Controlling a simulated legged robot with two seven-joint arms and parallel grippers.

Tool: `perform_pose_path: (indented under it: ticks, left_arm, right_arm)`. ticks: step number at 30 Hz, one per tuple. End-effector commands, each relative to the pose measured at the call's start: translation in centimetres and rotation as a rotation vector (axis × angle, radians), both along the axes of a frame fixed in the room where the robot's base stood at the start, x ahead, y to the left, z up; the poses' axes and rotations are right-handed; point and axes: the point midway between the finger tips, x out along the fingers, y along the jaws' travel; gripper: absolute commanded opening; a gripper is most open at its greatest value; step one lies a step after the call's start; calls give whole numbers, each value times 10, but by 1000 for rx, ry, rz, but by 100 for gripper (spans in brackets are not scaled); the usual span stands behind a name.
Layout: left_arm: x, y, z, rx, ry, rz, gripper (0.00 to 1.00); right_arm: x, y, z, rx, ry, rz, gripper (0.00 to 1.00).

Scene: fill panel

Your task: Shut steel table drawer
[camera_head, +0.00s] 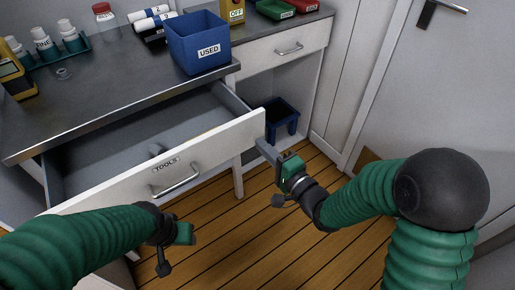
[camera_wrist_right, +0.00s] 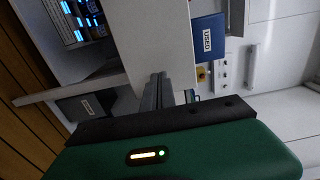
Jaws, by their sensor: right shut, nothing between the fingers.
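The steel table drawer (camera_head: 200,152) is pulled open under the grey steel tabletop (camera_head: 110,75). Its white front carries a TOOLS label and a metal bar handle (camera_head: 175,182). My right gripper (camera_head: 263,146) is shut and empty, at the right end of the drawer front; I cannot tell whether it touches. Its closed fingers also show in the right wrist view (camera_wrist_right: 158,92). My left gripper (camera_head: 184,234) is low in front of the drawer, apart from the handle in the picture. Its fingers are not clear, and the left arm covers the front's lower left part.
A blue USED bin (camera_head: 198,45) stands on the tabletop near its right edge. Bottles in a teal rack (camera_head: 60,52) stand at the back left. A second white drawer (camera_head: 285,52) at the right is shut. Wooden floor (camera_head: 270,235) lies clear in front.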

Motion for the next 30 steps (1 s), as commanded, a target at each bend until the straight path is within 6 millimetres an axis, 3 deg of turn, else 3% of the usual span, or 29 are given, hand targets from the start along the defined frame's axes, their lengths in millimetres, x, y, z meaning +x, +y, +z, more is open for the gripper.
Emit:
perform_pose_path:
  ticks: [6,23,30]
  left_arm:
    - [0,0,-11,0,0,0,50]
    - [0,0,-9,0,1,0,50]
    - [0,0,0,0,1,0,50]
  right_arm:
    - [23,16,-1,0,-1,1,0]
    - [31,21,0,-1,1,0,0]
    - [60,40,2,0,0,0,0]
